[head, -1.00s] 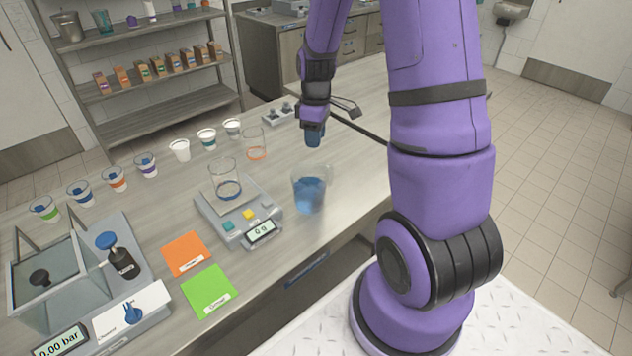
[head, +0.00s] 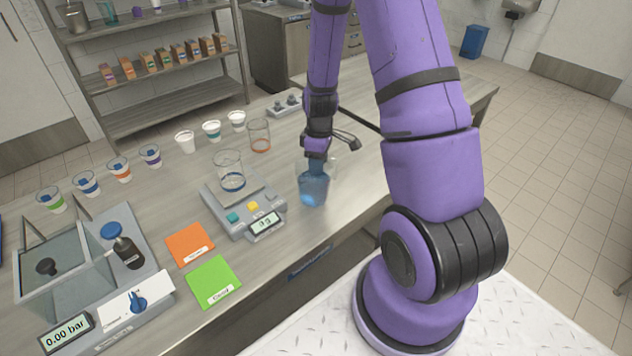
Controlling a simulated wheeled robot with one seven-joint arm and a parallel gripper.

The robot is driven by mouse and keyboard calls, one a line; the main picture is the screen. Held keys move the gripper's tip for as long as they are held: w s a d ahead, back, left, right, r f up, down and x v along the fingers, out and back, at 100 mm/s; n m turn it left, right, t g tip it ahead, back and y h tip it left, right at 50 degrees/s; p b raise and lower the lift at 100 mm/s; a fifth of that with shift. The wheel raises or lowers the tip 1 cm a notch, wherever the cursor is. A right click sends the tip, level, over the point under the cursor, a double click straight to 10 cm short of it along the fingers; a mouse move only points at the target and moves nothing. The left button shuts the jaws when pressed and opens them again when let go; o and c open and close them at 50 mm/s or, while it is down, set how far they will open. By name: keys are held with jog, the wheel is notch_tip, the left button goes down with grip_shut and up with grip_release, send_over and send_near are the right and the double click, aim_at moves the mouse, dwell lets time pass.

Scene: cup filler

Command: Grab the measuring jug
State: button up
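A clear jug (head: 313,197) holding blue liquid stands on the steel bench, just right of the scale. I take it as the measuring jug. My gripper (head: 315,172) points down at the jug, and its end overlaps the jug's upper part. I cannot tell whether the fingers are inside the jug, around it or touching its wall. The finger gap is hidden at this angle.
The scale (head: 238,212) with a clear beaker (head: 229,176) on it stands close left of the jug. An orange-marked glass (head: 259,137) and several cups are behind. Orange (head: 189,246) and green (head: 215,284) cards lie in front. The bench front edge is near.

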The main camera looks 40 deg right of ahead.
jog(key=shift+f, duration=0.25)
jog(key=shift+c, duration=0.5)
grip_shut()
jog(key=shift+r, duration=0.2)
